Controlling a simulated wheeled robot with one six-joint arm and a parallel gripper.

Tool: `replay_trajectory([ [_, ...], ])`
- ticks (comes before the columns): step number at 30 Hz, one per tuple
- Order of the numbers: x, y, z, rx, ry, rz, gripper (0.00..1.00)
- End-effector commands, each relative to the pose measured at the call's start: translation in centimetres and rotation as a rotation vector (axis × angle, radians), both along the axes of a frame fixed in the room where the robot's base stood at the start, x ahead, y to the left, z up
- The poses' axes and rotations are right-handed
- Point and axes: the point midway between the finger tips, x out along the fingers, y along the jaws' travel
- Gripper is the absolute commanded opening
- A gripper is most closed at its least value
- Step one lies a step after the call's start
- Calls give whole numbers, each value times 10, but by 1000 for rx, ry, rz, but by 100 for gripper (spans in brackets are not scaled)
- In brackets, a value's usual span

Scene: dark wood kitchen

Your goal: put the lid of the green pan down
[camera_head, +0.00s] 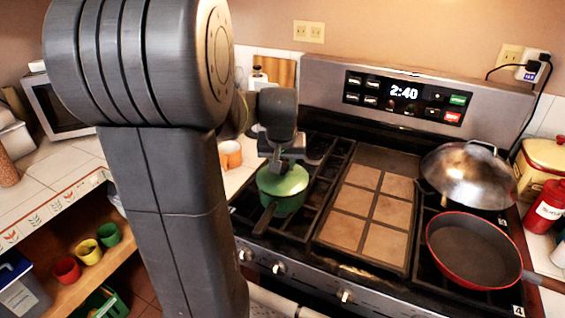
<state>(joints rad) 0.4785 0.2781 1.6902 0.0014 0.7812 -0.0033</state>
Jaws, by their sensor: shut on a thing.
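The green pan (284,202) stands on the left burners of the stove, with its dark handle pointing to the front left. Its green lid (292,184) appears at the top of the pan. My gripper (281,166) is directly above the lid, shut on it at the top. The knob is hidden by the fingers. I cannot tell whether the lid rests on the rim or hangs just above it.
A tiled griddle plate (372,215) lies mid-stove. A domed steel wok lid (466,172) and a red frying pan (474,250) are on the right burners. A red bottle (545,208) stands far right. My arm hides part of the left counter (50,184).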

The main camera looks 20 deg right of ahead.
Motion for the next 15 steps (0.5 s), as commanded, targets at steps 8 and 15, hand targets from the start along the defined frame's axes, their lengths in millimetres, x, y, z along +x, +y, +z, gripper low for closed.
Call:
replay_trajectory([
  [8,0,0,-1,-1,-2,0,0],
  [15,0,0,-9,0,-1,0,0],
])
